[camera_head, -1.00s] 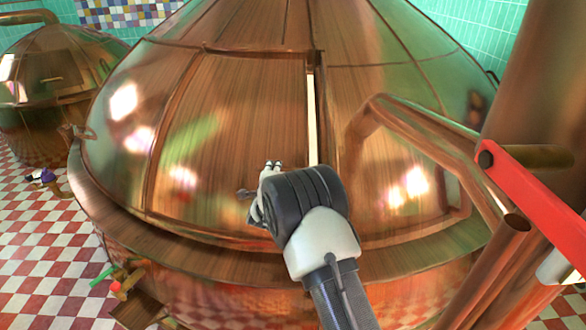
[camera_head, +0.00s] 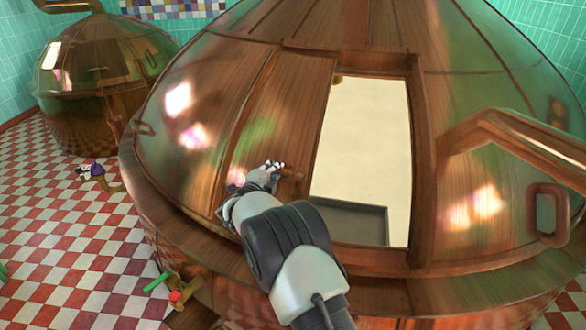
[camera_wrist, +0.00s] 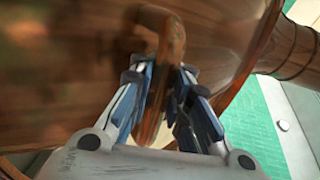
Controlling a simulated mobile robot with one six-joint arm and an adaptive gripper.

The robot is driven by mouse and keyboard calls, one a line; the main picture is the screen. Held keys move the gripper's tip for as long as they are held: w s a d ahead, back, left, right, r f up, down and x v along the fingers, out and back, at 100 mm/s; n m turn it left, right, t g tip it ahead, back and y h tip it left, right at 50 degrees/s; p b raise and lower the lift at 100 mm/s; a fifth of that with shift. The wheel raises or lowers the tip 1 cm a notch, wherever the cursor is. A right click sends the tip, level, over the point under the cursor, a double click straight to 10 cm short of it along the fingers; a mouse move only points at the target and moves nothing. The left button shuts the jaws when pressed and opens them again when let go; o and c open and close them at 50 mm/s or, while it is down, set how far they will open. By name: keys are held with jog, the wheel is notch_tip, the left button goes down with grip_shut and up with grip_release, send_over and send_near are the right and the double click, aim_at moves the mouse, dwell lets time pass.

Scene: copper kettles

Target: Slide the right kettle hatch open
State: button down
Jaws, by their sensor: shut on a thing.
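The large copper kettle (camera_head: 490,110) fills the middle and right of the head view. Its hatch panel (camera_head: 288,118) stands to the left of a wide pale opening (camera_head: 365,140), so the hatch is well open. My gripper (camera_head: 277,172) is at the panel's lower part, left of the opening. In the wrist view my gripper (camera_wrist: 165,82) is shut on the hatch's copper handle (camera_wrist: 172,40), which runs between the blue-grey fingers. The handle's far end is blurred. In the head view my gripper and wrist hide part of the panel's lower edge.
A copper pipe (camera_head: 490,125) and a loop-shaped handle (camera_head: 547,215) stand out at the kettle's right. A smaller copper kettle (camera_head: 95,70) is at the back left. Valves with red and green handles (camera_head: 174,293) sit low at front left. The checkered floor (camera_head: 60,230) at left is mostly clear.

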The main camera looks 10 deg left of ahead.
jog(key=shift+a+r, duration=0.15)
jog(key=shift+a, duration=0.75)
jog(key=shift+d, duration=0.1)
jog(key=c, duration=2)
grip_release()
jog(key=shift+s, duration=0.2)
jog(key=shift+o, duration=0.9)
jog(key=shift+s, duration=0.25)
jog(key=o, duration=0.3)
jog(key=shift+w+d, duration=0.15)
jog(key=shift+o, duration=0.2)
